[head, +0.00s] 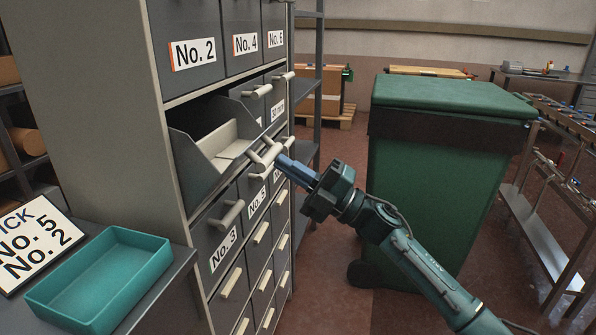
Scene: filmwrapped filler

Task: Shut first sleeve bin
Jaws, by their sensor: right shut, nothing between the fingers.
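One grey bin (186,160) of the tall cabinet stands pulled out in the left column, below the bin marked No. 2 and above the one marked No. 3. I can see into it past a pale inner piece (232,138); I make out no goods inside. Its front, with a pale bar handle (264,154), faces my right arm. My right gripper (284,162) is shut and empty, its blue fingers pointing at the front beside the handle. I cannot tell whether they touch it. My left gripper is not in view.
The other bins of the cabinet (150,110) look closed, with handles sticking out. A teal tray (155,255) and a pick sign (35,240) are on the bench at the lower left. A green wheeled bin (430,190) stands behind my right arm. Floor shows between it and the cabinet.

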